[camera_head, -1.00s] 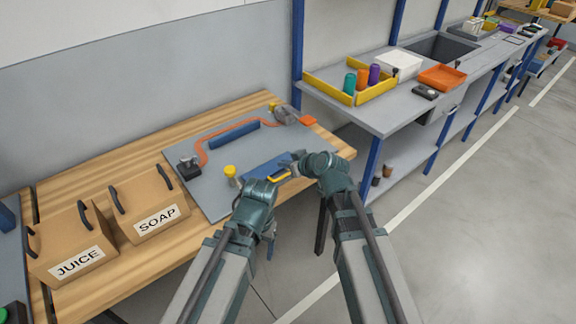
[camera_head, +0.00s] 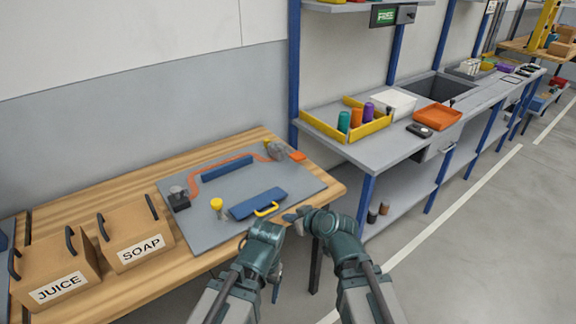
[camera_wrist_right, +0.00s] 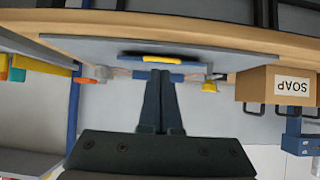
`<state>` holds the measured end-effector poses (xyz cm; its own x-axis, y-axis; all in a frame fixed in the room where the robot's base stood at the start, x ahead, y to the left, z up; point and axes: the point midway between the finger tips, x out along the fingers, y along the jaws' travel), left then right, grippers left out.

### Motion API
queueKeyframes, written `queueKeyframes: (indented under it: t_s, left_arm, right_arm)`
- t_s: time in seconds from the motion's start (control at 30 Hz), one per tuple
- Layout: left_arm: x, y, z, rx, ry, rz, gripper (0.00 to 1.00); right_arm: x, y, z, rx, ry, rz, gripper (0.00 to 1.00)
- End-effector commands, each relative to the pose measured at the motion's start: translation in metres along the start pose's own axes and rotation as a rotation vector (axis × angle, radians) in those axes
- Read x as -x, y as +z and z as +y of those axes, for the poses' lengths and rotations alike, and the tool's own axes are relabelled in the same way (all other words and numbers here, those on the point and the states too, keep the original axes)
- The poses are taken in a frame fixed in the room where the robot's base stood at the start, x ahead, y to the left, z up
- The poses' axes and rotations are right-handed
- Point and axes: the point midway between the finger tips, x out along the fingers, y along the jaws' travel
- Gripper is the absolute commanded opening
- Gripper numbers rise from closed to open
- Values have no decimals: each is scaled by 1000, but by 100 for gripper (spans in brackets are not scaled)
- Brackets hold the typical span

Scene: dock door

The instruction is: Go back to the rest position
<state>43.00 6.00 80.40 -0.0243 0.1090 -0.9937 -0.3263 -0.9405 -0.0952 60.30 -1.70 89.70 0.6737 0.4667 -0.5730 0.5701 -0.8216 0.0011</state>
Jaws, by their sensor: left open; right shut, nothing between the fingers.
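My right gripper (camera_head: 293,217) is shut and empty in the head view, just off the near edge of the wooden table (camera_head: 120,285). Its closed dark blue fingers (camera_wrist_right: 161,103) show in the right wrist view, with nothing between them. My left gripper (camera_head: 276,287) is lower, in front of the table and partly hidden by its own arm; it is open and apart from everything on the table. A blue flat piece with a yellow handle (camera_head: 258,203) lies on the grey board (camera_head: 210,235), clear of both grippers.
The board also carries a yellow-topped knob (camera_head: 216,204), a blue bar (camera_head: 227,167) and an orange line (camera_head: 200,178). Cardboard boxes marked JUICE (camera_head: 55,283) and SOAP (camera_head: 137,240) stand at left. A grey bench (camera_head: 375,152) with trays stands at right. Open floor (camera_head: 480,255) lies at right.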

Motion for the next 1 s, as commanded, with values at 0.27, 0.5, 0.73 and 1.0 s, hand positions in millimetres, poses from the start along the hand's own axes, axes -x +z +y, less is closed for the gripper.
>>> queueKeyframes:
  t_s: [0.27, 0.5, 0.73, 1.0]
  left_arm:
    - [32, 2, -3, 0, 0, 0, 77]
    - [67, 4, -6, 0, 0, 0, 77]
    - [77, 4, -7, 0, 0, 0, 77]
    - [76, 4, -7, 0, 0, 0, 77]
  right_arm:
    - [19, 30, -41, -39, -74, -292, 0]
    - [84, 88, -65, -145, 43, -799, 0]
    - [126, 106, -64, -208, 199, -1012, 0]
    - [128, 109, -63, -215, 215, -1027, 0]
